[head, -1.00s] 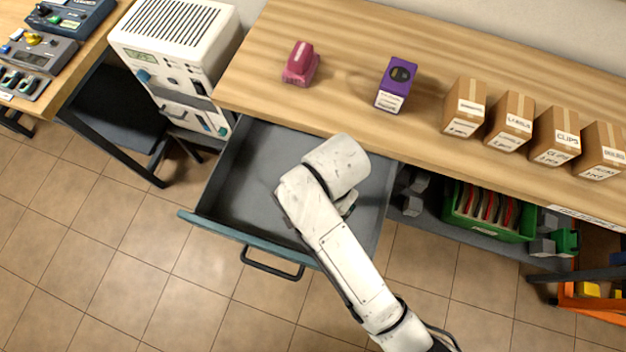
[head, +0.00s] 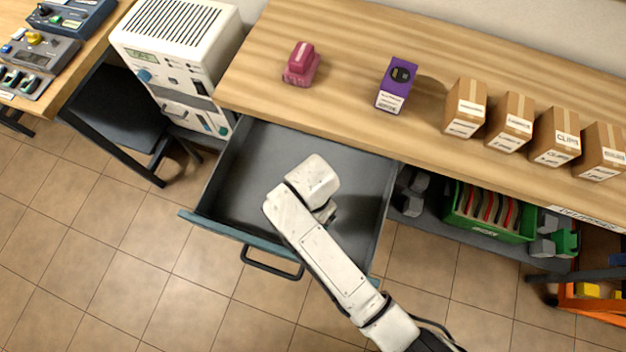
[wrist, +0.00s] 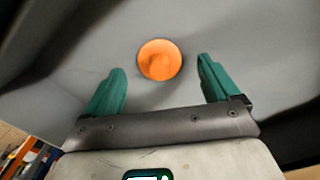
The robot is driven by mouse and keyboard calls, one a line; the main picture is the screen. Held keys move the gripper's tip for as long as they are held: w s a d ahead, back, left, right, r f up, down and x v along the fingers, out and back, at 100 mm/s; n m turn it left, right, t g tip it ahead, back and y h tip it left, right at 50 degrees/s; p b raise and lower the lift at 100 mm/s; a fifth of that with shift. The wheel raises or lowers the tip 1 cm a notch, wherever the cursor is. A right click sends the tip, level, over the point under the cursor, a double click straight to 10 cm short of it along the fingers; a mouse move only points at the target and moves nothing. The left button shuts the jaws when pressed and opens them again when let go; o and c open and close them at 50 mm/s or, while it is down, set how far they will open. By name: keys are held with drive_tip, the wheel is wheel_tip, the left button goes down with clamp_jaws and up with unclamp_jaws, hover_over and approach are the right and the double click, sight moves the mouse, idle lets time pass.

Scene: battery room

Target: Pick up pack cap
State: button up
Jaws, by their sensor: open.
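The pack cap looks to be the round orange disc (wrist: 160,60) on the grey drawer floor in the wrist view. In the head view it does not show; my arm covers that part of the drawer. My gripper (wrist: 162,82) is open, with its two green fingers apart and nothing between them. The disc lies just beyond the fingertips, roughly centred between them. In the head view my arm reaches into the open drawer (head: 262,165), and the fingers are mostly hidden under the wrist.
The drawer's front (head: 225,232) and side walls surround my gripper. The wooden worktop (head: 340,45) overhangs its back. On the worktop stand a magenta object (head: 300,65), a purple box (head: 396,85) and several cardboard boxes (head: 465,107). A green crate (head: 490,212) sits on the shelf at right.

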drive_tip(key=shift+f, duration=0.9)
drive_tip(key=c, duration=1.1)
drive_tip(key=shift+r, duration=0.1)
drive_tip(key=shift+c, duration=0.2)
